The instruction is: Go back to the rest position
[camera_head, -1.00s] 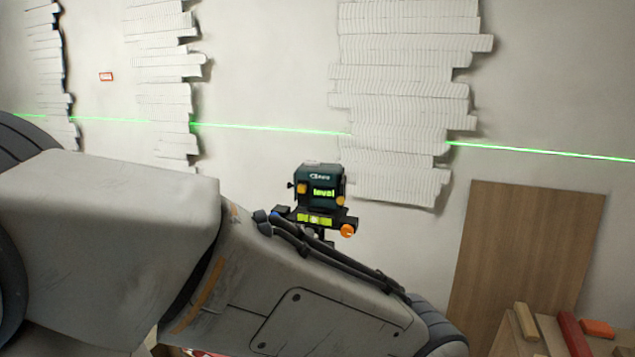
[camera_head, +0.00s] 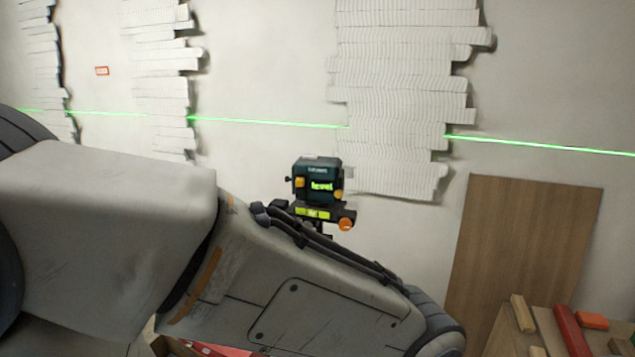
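My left arm crosses the lower left of the head view, coming in from the left and bending down toward the bottom middle. Its gripper is outside the frame. My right arm and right gripper do not show. A dark green laser level (camera_head: 318,181) with a lit display stands on a mount just beyond my arm, which hides the lower part of its support. White layered wall reliefs (camera_head: 400,95) hang on the pale wall, with another relief (camera_head: 160,75) further left. A green laser line runs across the wall and the reliefs.
A brown wooden panel (camera_head: 520,250) leans against the wall at the right. At the lower right, a wooden surface holds a red block (camera_head: 570,328), an orange block (camera_head: 592,320) and a light wood block (camera_head: 523,313). A small red-framed sign (camera_head: 102,71) is on the wall.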

